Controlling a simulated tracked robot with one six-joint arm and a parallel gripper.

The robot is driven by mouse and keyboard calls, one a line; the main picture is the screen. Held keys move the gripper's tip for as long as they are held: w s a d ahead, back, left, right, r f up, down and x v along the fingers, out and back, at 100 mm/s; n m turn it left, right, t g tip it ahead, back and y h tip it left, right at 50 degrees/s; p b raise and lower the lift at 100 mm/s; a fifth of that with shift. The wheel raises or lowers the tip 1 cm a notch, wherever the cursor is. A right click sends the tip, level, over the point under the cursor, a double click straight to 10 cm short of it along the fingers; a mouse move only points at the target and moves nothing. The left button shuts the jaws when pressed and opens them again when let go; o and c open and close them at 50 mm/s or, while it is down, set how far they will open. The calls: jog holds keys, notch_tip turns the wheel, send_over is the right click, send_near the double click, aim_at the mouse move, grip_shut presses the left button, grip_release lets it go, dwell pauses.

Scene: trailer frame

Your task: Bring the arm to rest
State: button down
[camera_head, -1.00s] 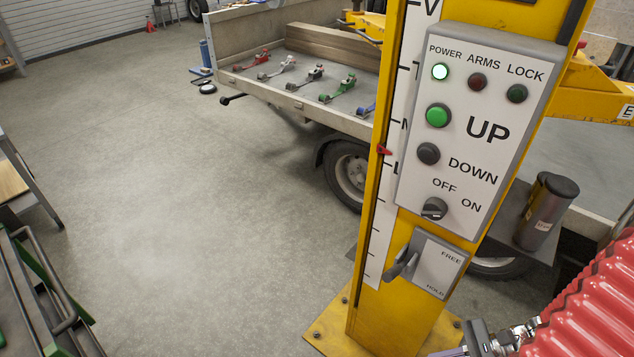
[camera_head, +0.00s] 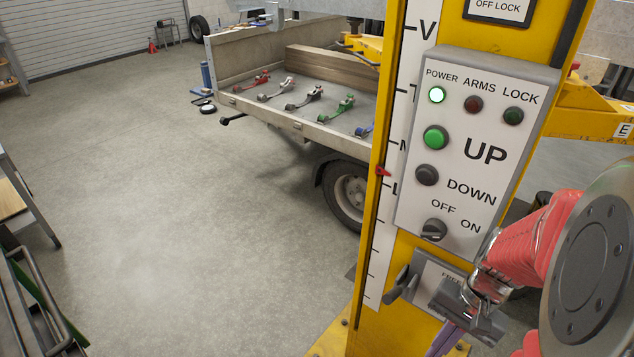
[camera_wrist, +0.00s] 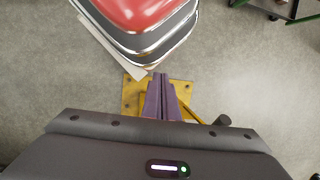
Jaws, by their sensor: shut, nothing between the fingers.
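My gripper (camera_head: 440,346) hangs low in front of the yellow post (camera_head: 355,335), at the right of the head view. Its purple fingers lie together in the wrist view (camera_wrist: 161,84), with nothing between them. They point down over the post's yellow base plate (camera_wrist: 131,94). My red arm (camera_head: 530,240) reaches in from the right. It covers part of the FREE/HOLD lever plate (camera_head: 430,275) and the lower right of the view. I cannot tell from these views how far the fingers are from the post.
The control box (camera_head: 475,150) on the post has its POWER lamp (camera_head: 437,95) lit; the ARMS and LOCK lamps are dark. A trailer (camera_head: 310,125) carrying several coloured clamp-like parts stands behind. A bench frame (camera_head: 30,300) is at the left. The middle floor (camera_head: 200,220) is clear.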

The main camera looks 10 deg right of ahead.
jog(key=w+a+r+n+t+h, duration=0.1)
jog(key=w+a+r+n+t, duration=0.1)
jog(key=a+r, duration=0.5)
jog(key=w+a+r+n+t+h, duration=0.2)
jog(key=a+r+n+t, duration=0.2)
jog(key=a+r+n, duration=0.3)
notch_tip(320, 180, up, 4)
jog(key=shift+w+r+n+t, duration=0.25)
jog(key=shift+w+n+t, duration=0.05)
jog(key=shift+w, duration=0.1)
